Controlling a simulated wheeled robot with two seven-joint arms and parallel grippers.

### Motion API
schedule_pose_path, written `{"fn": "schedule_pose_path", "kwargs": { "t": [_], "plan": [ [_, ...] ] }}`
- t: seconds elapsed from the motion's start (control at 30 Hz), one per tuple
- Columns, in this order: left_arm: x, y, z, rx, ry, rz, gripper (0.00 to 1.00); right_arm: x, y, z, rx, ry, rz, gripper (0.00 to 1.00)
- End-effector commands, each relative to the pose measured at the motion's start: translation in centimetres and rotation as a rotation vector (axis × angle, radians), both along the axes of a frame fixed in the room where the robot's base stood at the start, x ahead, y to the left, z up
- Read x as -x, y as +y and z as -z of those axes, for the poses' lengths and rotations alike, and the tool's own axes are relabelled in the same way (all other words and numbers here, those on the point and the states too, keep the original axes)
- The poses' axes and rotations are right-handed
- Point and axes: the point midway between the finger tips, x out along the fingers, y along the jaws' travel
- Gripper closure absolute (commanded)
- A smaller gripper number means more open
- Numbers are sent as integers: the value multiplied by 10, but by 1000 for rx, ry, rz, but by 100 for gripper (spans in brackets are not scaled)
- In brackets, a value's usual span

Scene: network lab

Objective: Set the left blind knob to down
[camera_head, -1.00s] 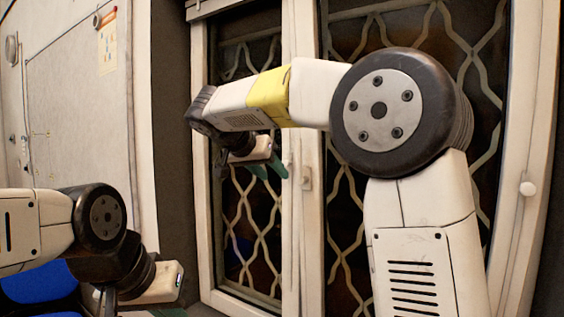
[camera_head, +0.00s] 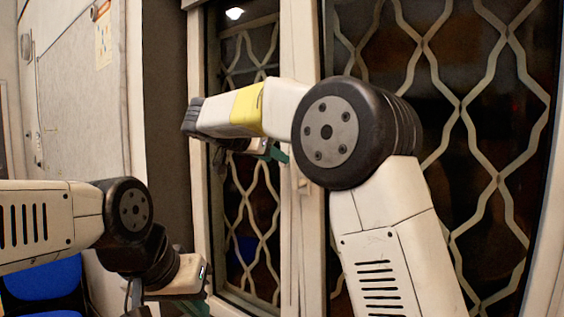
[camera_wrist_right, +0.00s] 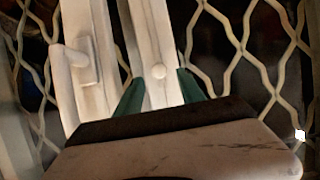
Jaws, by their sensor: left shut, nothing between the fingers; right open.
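In the right wrist view a small round white knob (camera_wrist_right: 158,70) sits on a white window post. It lies between the two green fingers of my right gripper (camera_wrist_right: 161,90) in the picture; I cannot tell how far ahead it is. The fingers are open and empty. In the head view my right gripper (camera_head: 274,153) is at the window's middle post, mostly hidden by its own wrist. I cannot make out the round knob there. My left gripper (camera_head: 196,306) is low at the left, shut, with only a little of its green fingers showing.
A white window handle (camera_wrist_right: 75,63) stands out left of the knob in the right wrist view. Wavy metal grilles (camera_head: 465,105) cover the dark panes. A blue chair (camera_head: 45,285) is at lower left, and a pale board (camera_head: 85,95) is on the left wall.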

Motion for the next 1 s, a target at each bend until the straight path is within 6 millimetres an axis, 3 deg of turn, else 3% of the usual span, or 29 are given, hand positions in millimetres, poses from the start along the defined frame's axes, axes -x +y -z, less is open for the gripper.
{"fn": "schedule_pose_path", "kwargs": {
  "t": [0.23, 0.57, 0.6, 0.83, 1.0],
  "plan": [
    [0, 0, 0, 0, 0, 0, 100, -24, -18, 12, -1, 1, 0, 54],
    [0, 0, 0, 0, 0, 0, 100, -29, -21, 15, -1, 1, 0, 54],
    [0, 0, 0, 0, 0, 0, 100, -29, -21, 15, -1, 1, 0, 56],
    [0, 0, 0, 0, 0, 0, 100, -29, -21, 15, -1, 1, 0, 100],
    [0, 0, 0, 0, 0, 0, 100, -29, -21, 15, -1, 1, 0, 100]
  ]
}}
